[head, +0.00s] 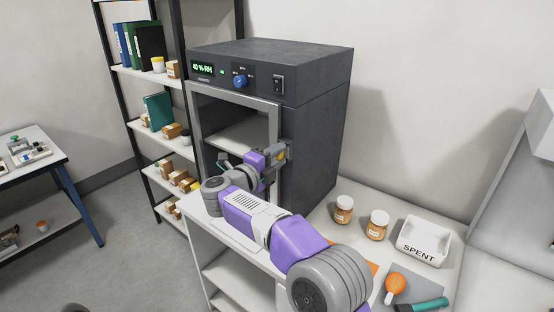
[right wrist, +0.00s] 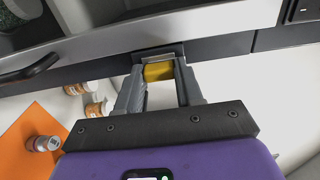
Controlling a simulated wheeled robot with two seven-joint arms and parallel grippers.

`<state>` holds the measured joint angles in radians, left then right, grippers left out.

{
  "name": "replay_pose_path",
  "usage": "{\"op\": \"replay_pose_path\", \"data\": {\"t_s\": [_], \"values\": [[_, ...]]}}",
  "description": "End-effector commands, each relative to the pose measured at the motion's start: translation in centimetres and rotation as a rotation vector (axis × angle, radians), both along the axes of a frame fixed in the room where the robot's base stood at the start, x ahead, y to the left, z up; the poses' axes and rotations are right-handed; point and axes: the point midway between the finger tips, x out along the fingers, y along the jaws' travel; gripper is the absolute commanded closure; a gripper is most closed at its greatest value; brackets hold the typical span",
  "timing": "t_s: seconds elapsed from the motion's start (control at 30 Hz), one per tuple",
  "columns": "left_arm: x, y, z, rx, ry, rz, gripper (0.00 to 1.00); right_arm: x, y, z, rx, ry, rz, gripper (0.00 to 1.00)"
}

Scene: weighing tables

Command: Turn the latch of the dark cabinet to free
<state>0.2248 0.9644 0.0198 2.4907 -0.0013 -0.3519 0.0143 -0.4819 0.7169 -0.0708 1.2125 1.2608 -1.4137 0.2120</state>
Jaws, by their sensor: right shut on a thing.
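The dark cabinet (head: 318,125) stands on a white counter, with a glass door (head: 236,100) in a grey frame on its front. My right gripper (head: 276,154) is at the right edge of the door. In the right wrist view, my right gripper (right wrist: 160,82) is shut on the yellow latch (right wrist: 158,71), one finger on each side of it. In the head view my arm hides part of the latch. How far the latch is turned cannot be told. My left gripper is not in view.
On the counter (head: 328,218) right of the cabinet are two orange-brown jars (head: 343,210) (head: 377,225), a white SPENT tray (head: 424,242) and an orange round thing (head: 396,285). A shelf rack (head: 146,75) stands left of the cabinet. A dark door handle (right wrist: 30,68) shows in the right wrist view.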

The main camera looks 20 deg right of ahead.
Motion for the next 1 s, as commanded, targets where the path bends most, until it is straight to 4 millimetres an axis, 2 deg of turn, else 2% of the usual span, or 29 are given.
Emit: {"op": "replay_pose_path", "data": {"t_s": [0.4,0.43,0.6,0.87,1.0], "values": [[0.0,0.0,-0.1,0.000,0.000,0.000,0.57,0.0,0.0,-0.1,0.007,-0.006,0.000,0.94],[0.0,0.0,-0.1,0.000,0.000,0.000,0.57,0.0,0.0,-0.1,0.007,-0.006,0.000,0.61],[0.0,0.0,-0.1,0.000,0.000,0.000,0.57,0.0,0.0,-0.1,0.006,-0.005,0.000,0.38],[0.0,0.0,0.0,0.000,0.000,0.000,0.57,-0.1,0.1,0.0,0.005,-0.005,0.000,0.38],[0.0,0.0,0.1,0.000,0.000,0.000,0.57,-0.8,1.1,0.0,0.006,-0.005,0.003,0.38]]}}
